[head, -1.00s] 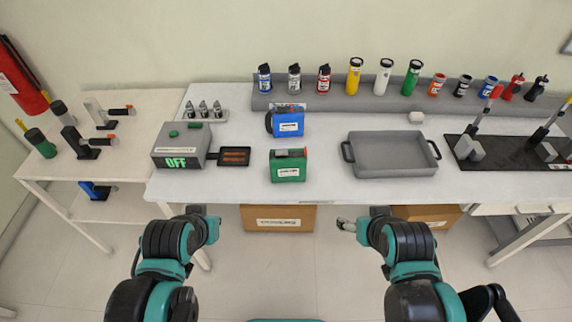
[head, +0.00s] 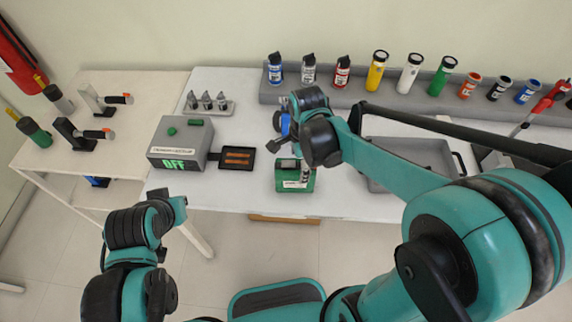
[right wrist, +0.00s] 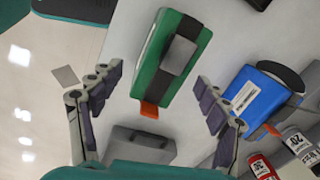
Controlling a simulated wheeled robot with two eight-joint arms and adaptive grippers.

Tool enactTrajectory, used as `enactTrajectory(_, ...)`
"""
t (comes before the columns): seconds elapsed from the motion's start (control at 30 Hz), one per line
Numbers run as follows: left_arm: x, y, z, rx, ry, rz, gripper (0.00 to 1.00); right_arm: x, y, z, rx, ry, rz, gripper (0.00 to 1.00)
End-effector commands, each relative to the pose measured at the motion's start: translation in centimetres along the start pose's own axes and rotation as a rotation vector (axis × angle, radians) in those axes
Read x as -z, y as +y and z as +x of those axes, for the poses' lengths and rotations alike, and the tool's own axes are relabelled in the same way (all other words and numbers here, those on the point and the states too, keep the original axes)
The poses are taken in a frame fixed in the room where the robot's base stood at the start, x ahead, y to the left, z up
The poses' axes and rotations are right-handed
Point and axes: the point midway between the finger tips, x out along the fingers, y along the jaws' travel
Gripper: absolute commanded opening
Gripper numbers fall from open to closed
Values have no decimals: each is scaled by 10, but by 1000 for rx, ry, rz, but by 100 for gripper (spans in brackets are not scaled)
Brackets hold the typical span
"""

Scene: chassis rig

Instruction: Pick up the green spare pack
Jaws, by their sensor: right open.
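In the right wrist view the green pack (right wrist: 160,75), with a dark band, grey block and orange tab, lies between the spread fingers of my right gripper (right wrist: 158,90). The fingers are open, one on each side, with visible gaps to the pack. My left gripper (head: 180,203) hangs in front of the table, left of the pack, away from it. Its fingers are too small to judge.
A blue pack (head: 284,125) stands just behind the green one, partly hidden by my right arm. The grey box marked OFF (head: 180,142) and its small dark tray (head: 237,158) are to the left.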

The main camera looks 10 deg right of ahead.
Motion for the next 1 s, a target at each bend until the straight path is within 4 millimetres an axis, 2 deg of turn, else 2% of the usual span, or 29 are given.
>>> enactTrajectory(0.33,1,0,-1,0,0,0,0,-7,-10,20,-73,15,220,76)
enactTrajectory(0.73,-9,0,12,0,0,0,0,-7,-7,60,-77,17,234,76)
enactTrajectory(1.0,-19,0,27,0,0,0,0,-6,-4,98,-77,17,233,76)
